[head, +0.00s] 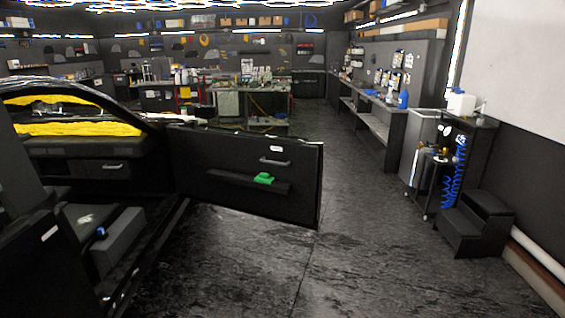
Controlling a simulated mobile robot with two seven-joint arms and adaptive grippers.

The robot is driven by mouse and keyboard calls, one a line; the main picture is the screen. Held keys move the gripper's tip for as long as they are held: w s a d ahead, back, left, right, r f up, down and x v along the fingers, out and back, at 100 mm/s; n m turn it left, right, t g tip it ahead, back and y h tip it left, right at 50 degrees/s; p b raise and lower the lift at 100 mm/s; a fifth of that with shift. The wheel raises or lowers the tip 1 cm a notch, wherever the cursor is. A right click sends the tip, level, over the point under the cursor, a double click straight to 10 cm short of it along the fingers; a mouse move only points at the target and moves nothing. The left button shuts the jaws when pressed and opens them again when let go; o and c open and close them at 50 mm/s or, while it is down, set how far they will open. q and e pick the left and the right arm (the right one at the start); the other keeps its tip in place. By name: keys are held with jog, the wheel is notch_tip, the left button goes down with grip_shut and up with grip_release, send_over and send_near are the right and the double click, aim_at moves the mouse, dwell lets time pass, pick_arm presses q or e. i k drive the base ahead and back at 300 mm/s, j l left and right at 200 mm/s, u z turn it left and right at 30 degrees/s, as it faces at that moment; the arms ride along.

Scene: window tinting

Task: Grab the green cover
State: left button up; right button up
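The green cover (264,179) is a small bright green piece on the ledge of the open black car door (225,170). It lies near the ledge's right end, below the door handle (275,161). Nothing touches it from above, and its underside is hidden. I see neither of my grippers in the head view.
The dark car (80,146) with yellow material (75,128) stands at the left. Its door juts into the room. The dark floor (350,260) right of the door is clear. Black steps (470,228) and a cart with a blue coiled hose (450,188) stand at the right.

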aim_at(264, 178)
jog(key=i+z, duration=0.25)
jog(key=i, duration=1.35)
jog(key=i+u, duration=0.1)
jog(key=i, duration=0.4)
jog(key=i+l+u, duration=0.15)
jog(key=i, duration=0.4)
jog(key=i+l+u, duration=0.1)
jog(key=i, duration=0.4)
jog(key=l, duration=0.1)
